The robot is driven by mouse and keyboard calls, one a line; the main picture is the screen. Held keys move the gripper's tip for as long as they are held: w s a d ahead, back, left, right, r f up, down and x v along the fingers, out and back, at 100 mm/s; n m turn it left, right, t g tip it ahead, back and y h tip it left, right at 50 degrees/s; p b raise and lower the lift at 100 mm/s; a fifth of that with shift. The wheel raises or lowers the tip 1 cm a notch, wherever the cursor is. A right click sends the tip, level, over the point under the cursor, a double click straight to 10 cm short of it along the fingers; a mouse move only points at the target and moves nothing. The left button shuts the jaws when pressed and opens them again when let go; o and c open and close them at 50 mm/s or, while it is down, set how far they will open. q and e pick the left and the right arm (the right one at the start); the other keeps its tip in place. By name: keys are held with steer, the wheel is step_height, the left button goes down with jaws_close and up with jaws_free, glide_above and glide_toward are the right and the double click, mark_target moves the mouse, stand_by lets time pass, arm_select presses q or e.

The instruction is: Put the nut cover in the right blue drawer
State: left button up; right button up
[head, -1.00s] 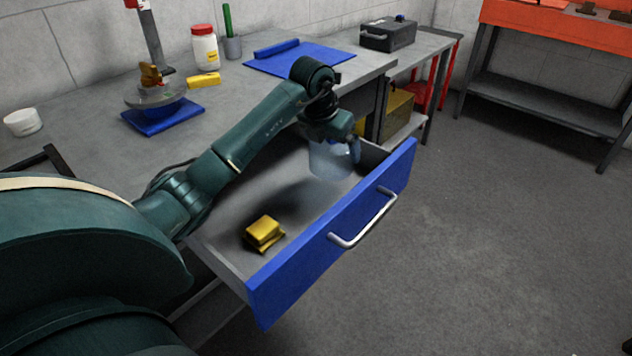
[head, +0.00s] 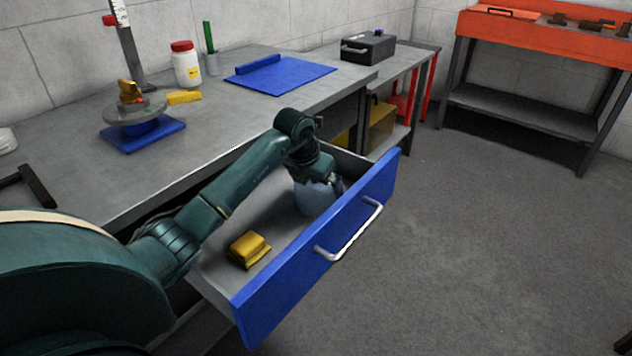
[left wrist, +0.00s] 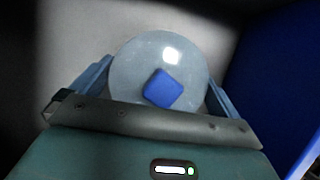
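The nut cover appears to be the round, translucent pale cover (left wrist: 145,58) with a blue square on top in the left wrist view. My left gripper (head: 318,190) has a blue finger on each side of it, apparently touching and shut on it. In the head view the cover (head: 312,198) is a pale shape under my gripper, low inside the open blue-fronted drawer (head: 290,285), near its far right end. Whether it touches the drawer floor I cannot tell. My right gripper is not in view.
A yellow block (head: 248,250) lies in the drawer's near left part. The grey workbench (head: 190,150) above holds a hub on a blue base (head: 142,136), a white jar (head: 186,68) and a blue mat (head: 285,76). Open floor lies right of the drawer.

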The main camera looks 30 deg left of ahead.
arm_select(q)
steer(key=p+v, duration=0.2)
steer(key=v, duration=0.9)
steer(key=shift+w+a, duration=0.1)
steer(key=shift+w, duration=0.05)
steer(key=shift+s+r, duration=0.3)
steer(key=shift+r, duration=0.35)
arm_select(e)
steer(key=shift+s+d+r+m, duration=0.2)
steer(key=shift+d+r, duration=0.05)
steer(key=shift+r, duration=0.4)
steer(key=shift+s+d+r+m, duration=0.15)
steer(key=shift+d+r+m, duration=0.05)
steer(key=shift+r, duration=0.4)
